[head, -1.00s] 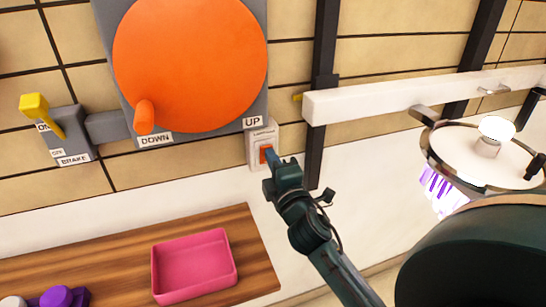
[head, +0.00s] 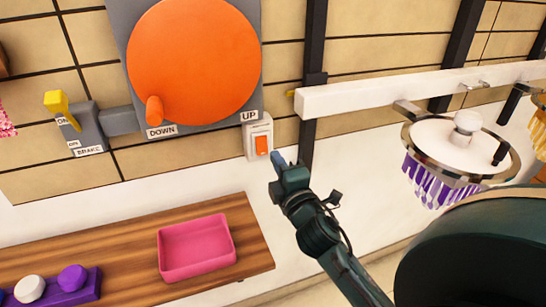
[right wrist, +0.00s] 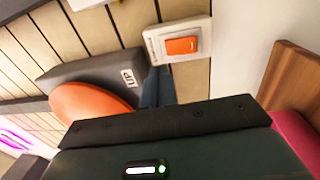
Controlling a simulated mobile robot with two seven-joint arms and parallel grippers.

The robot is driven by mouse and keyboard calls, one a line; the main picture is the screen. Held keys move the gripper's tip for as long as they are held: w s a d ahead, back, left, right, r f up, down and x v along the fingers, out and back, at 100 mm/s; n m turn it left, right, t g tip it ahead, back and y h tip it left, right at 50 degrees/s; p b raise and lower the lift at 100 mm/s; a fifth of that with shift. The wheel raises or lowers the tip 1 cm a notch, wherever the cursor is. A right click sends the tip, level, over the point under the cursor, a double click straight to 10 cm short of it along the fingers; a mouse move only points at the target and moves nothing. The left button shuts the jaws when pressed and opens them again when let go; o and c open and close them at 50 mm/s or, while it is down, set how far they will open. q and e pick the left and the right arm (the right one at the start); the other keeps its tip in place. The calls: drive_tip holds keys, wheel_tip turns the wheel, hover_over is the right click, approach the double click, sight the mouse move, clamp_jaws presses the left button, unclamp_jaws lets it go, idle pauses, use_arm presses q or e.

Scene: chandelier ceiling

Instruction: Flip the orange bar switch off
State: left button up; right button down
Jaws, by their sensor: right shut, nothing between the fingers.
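The orange bar switch (head: 262,145) sits in a white wall plate (head: 249,147) below the UP label. It also shows clearly in the right wrist view (right wrist: 181,45). My right gripper (head: 279,159) is shut and empty, just right of and below the switch in the head view, apart from it in the picture. In the right wrist view its fingers (right wrist: 158,88) show beside the plate's lower left corner. The chandelier (head: 462,150) at right has a purple fringe, and its bulb (head: 467,122) looks unlit. My left gripper is not in view.
A large orange disc (head: 195,60) with a handle is left of the switch. A yellow brake lever (head: 57,103) is further left. A pink tray (head: 197,248) and a purple button box (head: 68,287) are on the wooden shelf (head: 125,245). A white beam (head: 390,92) juts out at right.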

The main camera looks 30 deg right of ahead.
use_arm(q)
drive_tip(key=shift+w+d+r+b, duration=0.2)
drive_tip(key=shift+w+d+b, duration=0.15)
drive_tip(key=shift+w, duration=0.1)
use_arm(e)
drive_tip(key=v, duration=0.6)
drive_tip(key=shift+s+r, duration=0.25)
drive_tip(key=shift+r, duration=0.55)
